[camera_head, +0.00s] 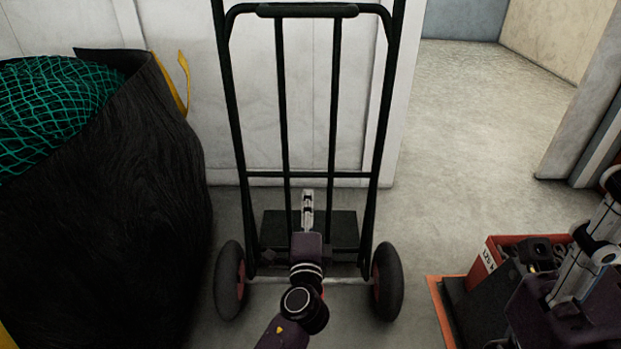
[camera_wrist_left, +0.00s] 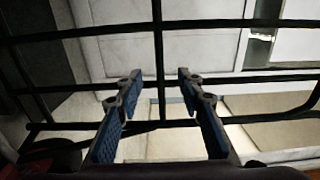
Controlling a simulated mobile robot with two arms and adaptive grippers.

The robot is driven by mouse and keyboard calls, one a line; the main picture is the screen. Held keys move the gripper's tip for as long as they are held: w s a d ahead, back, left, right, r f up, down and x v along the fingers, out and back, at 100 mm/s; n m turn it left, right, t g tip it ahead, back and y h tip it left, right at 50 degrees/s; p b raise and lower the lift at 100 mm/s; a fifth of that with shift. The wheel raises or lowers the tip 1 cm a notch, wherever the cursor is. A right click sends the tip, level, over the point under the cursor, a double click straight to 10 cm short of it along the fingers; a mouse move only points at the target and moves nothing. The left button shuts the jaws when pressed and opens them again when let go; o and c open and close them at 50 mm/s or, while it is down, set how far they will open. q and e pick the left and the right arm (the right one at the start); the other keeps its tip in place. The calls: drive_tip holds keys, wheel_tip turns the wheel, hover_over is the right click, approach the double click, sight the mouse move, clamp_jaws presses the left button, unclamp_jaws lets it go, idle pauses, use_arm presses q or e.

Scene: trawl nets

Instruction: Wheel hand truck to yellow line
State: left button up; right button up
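The hand truck (camera_head: 333,174) stands upright in front of me. It has a dark tubular frame, a black toe plate and two black wheels with red hubs. My left gripper (camera_head: 307,202) is in front of its lower middle. In the left wrist view the gripper (camera_wrist_left: 159,75) has its two fingers apart, with a thin upright bar of the hand truck (camera_wrist_left: 159,50) showing in the gap. I cannot tell whether the bar is between the fingers or beyond them. My right gripper (camera_head: 600,222) is at the right edge, partly cut off. No yellow line is visible.
A large black bag (camera_head: 125,200) with green netting (camera_head: 50,105) stands close on the left. A white panelled wall (camera_head: 180,30) is behind the hand truck. An orange-red crate (camera_head: 487,262) with dark items is at lower right. Bare concrete floor (camera_head: 460,130) opens to the right rear.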

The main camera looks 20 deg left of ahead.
sight(309, 173)
use_arm(q)
drive_tip(key=b+x, duration=0.3)
drive_tip(key=x, duration=1.1)
drive_tip(key=shift+s+f, duration=0.1)
clamp_jaws()
